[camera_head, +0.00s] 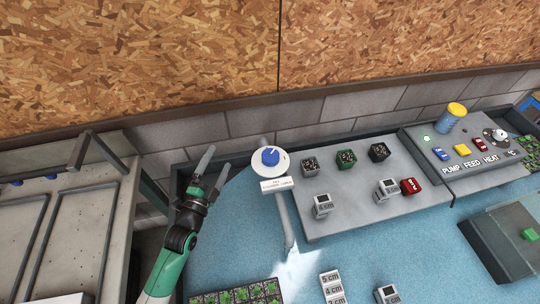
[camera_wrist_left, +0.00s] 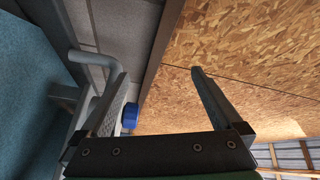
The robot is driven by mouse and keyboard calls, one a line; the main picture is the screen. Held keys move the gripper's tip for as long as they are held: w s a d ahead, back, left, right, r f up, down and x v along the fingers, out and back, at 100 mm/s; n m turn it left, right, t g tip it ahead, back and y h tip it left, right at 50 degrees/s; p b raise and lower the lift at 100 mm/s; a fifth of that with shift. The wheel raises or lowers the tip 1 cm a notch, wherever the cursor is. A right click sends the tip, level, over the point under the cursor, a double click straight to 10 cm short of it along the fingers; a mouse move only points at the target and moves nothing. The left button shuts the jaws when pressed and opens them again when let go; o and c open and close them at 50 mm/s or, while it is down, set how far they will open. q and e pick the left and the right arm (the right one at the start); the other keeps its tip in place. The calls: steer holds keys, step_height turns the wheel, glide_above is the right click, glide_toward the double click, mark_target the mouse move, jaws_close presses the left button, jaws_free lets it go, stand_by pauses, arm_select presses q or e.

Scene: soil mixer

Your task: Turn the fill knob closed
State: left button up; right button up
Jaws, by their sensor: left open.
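The fill knob (camera_head: 270,156) is a blue knob with a white mark, on a round white dial (camera_head: 283,164) at the top of a grey pipe. A white label plate (camera_head: 276,184) sits just below the dial. My left gripper (camera_head: 213,168) is open and empty, to the left of the knob and apart from it, its fingers pointing up in the head view. In the left wrist view the knob (camera_wrist_left: 130,115) shows beside the left finger, partly hidden by it. My right gripper is in neither view.
A grey panel (camera_head: 335,215) with small pots and labelled cubes stands right of the pipe. Beyond it is a control box (camera_head: 428,154) marked pump, feed and heat. A seedling tray (camera_head: 238,294) lies at the front. A brick wall (camera_head: 230,121) runs close behind the knob.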

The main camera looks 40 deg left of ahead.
arm_select(q)
step_height(320, 180, down, 2)
steer(key=w+d+f+n+h, duration=0.1)
steer(key=d+n+h, duration=0.2)
steer(key=n, duration=0.3)
steer(key=n+t+h, duration=0.1)
steer(key=n+h, duration=0.2)
steer(key=h, duration=0.2)
glide_toward(271, 154)
steer(key=shift+y, duration=0.4)
steer(key=w, duration=0.6)
steer(key=w+f, duration=0.1)
steer(key=w, duration=0.3)
steer(key=shift+a, duration=0.25)
steer(key=shift+f, duration=0.1)
